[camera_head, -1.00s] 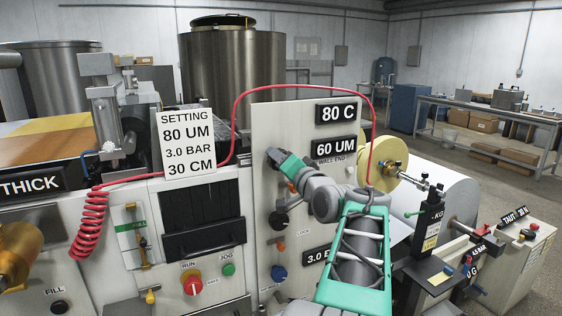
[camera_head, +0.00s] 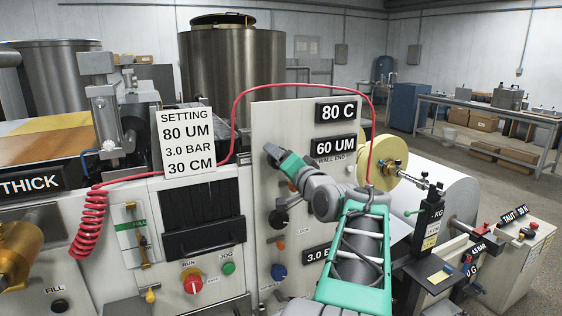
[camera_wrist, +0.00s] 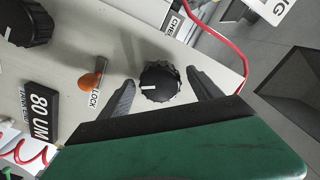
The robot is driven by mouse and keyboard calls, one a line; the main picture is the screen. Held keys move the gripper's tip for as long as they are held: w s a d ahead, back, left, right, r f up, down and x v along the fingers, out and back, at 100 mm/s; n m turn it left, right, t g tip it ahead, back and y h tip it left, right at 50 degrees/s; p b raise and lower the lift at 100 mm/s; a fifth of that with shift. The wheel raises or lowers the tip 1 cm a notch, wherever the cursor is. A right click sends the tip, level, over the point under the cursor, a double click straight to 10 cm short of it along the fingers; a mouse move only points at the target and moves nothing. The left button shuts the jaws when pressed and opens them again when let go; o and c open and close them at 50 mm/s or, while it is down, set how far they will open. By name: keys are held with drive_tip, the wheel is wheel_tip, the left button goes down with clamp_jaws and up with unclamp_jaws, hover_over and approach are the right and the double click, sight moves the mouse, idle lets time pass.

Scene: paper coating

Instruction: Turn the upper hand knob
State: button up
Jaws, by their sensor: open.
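The upper hand knob (camera_wrist: 160,82) is black with a ribbed rim and a white pointer line. In the wrist view it sits on the pale panel between the two fingers of my gripper (camera_wrist: 161,76). The fingers are open, one on each side of the knob, with a visible gap to it on both sides. In the head view my gripper (camera_head: 272,154) is at the upper left of the white panel (camera_head: 300,125), and it hides the upper knob there. A second black knob (camera_head: 281,217) is lower on the panel; a large black knob (camera_wrist: 25,22) also shows in the wrist view.
An orange lock lever (camera_wrist: 93,79) is close beside the fingers. A red hose (camera_head: 237,105) arches over the panel and hangs near my arm. A setting card (camera_head: 184,141) stands to the left.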

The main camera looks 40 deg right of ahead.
drive_tip(key=b+v, duration=0.1)
drive_tip(key=v, duration=0.6)
drive_tip(key=shift+s+b, duration=0.3)
drive_tip(key=shift+s, duration=0.1)
drive_tip(key=shift+a, duration=0.15)
